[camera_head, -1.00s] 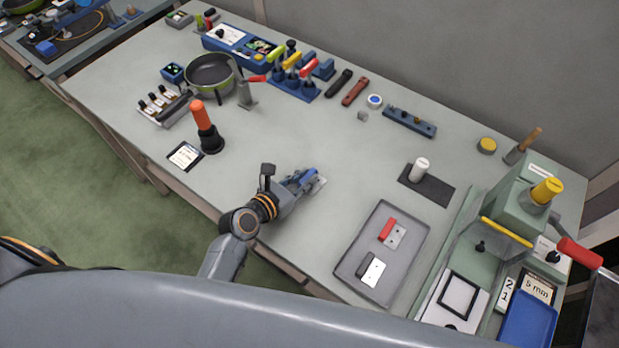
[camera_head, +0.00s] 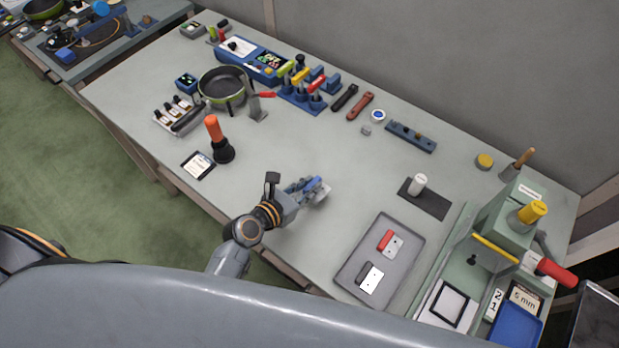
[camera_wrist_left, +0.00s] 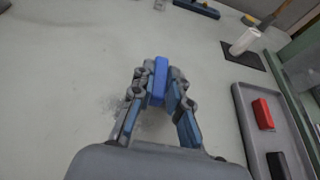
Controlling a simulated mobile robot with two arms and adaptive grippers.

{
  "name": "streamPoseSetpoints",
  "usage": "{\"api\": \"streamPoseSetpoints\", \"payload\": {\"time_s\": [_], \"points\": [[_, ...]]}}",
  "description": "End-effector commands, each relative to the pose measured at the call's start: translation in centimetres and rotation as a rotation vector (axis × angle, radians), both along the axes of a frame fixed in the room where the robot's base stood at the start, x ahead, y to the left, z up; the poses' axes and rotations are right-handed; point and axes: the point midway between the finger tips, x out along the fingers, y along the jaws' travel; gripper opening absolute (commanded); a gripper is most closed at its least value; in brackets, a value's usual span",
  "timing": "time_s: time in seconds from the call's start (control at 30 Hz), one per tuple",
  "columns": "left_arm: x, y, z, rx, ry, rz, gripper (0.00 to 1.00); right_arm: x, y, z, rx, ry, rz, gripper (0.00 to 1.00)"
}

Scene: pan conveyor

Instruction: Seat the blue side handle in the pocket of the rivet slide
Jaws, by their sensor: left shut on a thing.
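My left gripper (camera_head: 308,188) is shut on the blue side handle (camera_wrist_left: 159,81), which stands out between the fingertips in the left wrist view. In the head view the blue handle (camera_head: 313,184) is small and partly covered by the fingers. The gripper is over the bare front middle of the table, left of the grey tray. The rivet slide (camera_head: 446,302) seems to be the pale plate with a black square frame on the green press at the right; its pocket is not clear at this size. My right gripper is not in view.
The grey tray (camera_head: 352,275) holds a red handle (camera_head: 387,240) and a black handle (camera_head: 363,273) with metal plates. A white cylinder (camera_head: 418,184) stands on a dark mat behind it. The press (camera_head: 508,220) has a red lever (camera_head: 556,272). The middle table is clear.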

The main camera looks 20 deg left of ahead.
Motion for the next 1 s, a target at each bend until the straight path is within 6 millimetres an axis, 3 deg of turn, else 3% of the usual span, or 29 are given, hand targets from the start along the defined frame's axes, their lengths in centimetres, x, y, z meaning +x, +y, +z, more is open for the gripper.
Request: {"api": "streamPoseSetpoints", "payload": {"time_s": [0.03,0.27,0.4,0.6,0.8,1.0], "points": [[-0.7,0.0,1.8,0.000,0.001,0.000,0.00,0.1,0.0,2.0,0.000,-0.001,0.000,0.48],[-3.9,-0.3,5.3,0.000,0.002,0.000,0.00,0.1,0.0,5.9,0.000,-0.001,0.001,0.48],[-7.1,-0.5,6.1,0.001,0.002,-0.001,0.00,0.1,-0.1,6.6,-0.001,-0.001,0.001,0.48],[-10.3,-0.8,7.4,0.001,0.001,-0.001,0.00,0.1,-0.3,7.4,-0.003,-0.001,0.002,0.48],[-11.9,-0.9,8.0,0.001,-0.002,-0.001,0.00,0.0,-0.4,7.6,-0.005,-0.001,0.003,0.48],[-12.3,-0.9,8.2,0.000,-0.002,0.001,0.00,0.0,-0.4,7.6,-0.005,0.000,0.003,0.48]]}}
